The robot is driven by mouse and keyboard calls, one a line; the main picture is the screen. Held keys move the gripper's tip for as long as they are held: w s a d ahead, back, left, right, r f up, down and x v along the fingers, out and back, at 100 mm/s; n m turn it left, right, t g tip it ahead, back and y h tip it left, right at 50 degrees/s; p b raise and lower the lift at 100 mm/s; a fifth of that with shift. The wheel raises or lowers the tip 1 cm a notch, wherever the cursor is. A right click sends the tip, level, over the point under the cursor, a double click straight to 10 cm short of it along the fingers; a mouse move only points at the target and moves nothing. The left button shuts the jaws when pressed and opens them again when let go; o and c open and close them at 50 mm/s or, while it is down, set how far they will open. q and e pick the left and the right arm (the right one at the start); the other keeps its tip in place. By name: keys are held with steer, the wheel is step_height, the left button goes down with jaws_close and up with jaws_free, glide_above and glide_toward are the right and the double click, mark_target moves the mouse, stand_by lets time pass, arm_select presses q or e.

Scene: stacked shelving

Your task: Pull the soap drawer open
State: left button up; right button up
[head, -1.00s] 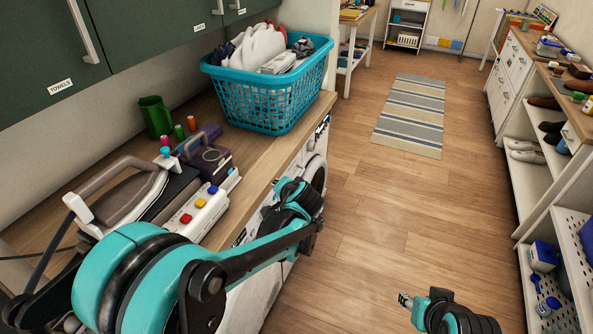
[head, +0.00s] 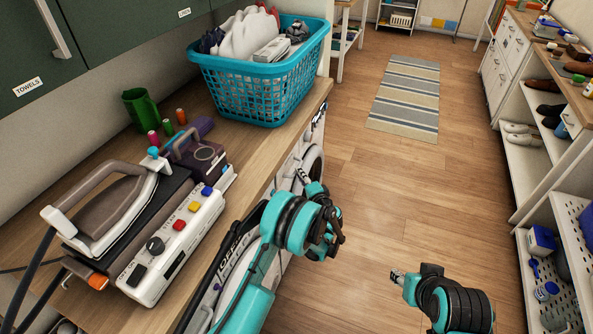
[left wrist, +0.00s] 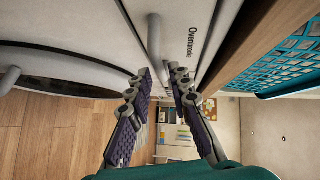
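The washing machine (head: 283,178) stands under the wooden counter, and its white front shows edge-on in the head view. In the left wrist view a pale panel marked "Overbrooke" (left wrist: 195,42) carries a light grey bar handle (left wrist: 155,40), which looks like the soap drawer's handle. The drawer's outline is hard to make out. My left gripper (head: 308,180) is beside the machine's front. In the left wrist view its two purple-padded fingers (left wrist: 159,73) are apart and empty, with the handle ahead of the gap. My right gripper (head: 398,276) is low over the floor; its fingers are too small to read.
The round door (left wrist: 60,72) lies beside the panel. Shelves (head: 525,170) line the right; the floor between is clear.

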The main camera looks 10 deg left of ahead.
arm_select(q)
steer(key=shift+b+x, duration=0.5)
steer(key=shift+x, duration=1.7)
jaws_close()
steer(key=shift+d, duration=0.15)
steer(key=s+d, duration=0.2)
steer(key=d, duration=0.8)
steer(key=s+d, duration=0.2)
steer(key=d, duration=0.9)
steer(key=shift+s+d, duration=0.1)
steer(key=shift+s, duration=0.05)
jaws_free()
